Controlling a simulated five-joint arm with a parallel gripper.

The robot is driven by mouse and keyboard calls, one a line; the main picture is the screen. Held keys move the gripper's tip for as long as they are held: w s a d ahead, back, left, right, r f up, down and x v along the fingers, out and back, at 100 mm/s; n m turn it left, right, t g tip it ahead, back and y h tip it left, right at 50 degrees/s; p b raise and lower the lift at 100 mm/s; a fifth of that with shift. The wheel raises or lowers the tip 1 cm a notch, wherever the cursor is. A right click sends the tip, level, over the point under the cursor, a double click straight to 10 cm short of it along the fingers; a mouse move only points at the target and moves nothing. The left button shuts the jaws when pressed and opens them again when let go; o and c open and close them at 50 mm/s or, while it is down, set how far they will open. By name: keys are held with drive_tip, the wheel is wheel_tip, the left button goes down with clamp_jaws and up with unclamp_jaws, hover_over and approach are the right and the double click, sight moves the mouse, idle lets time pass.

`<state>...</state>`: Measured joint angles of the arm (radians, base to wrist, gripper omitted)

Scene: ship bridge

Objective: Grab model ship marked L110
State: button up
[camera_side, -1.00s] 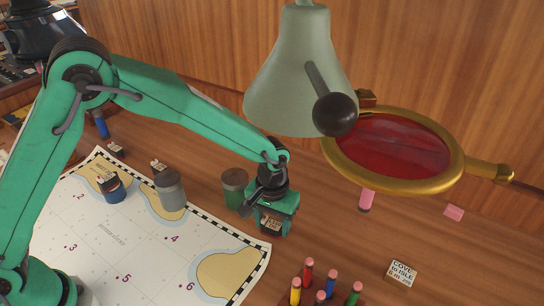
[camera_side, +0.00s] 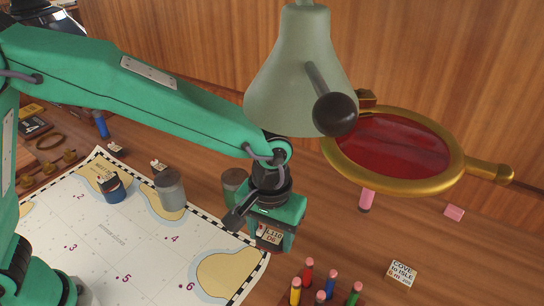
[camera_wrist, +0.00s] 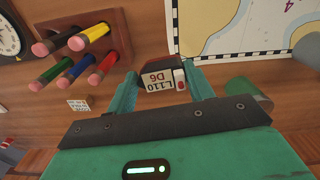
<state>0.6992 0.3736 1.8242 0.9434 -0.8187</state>
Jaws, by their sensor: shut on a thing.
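The model ship marked L110 (camera_side: 269,236) sits between the fingers of my gripper (camera_side: 273,240) in the side view, near the right edge of the chart. In the wrist view the ship (camera_wrist: 163,79) shows a white label reading L110 D6, a red mark and a dark body. My gripper (camera_wrist: 163,84) is shut on it, with a green finger on each side. Much of the ship is hidden by the fingers in the side view. I cannot tell whether it touches the table.
Several pencils (camera_side: 330,284) stand upright in front right. A green cylinder (camera_side: 234,184) stands just behind my gripper. The chart (camera_side: 98,233) spreads left.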

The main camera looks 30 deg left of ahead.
drive_tip(key=shift+s+d+r, duration=0.2)
drive_tip(key=shift+s+r, duration=0.1)
drive_tip(key=shift+s, duration=0.15)
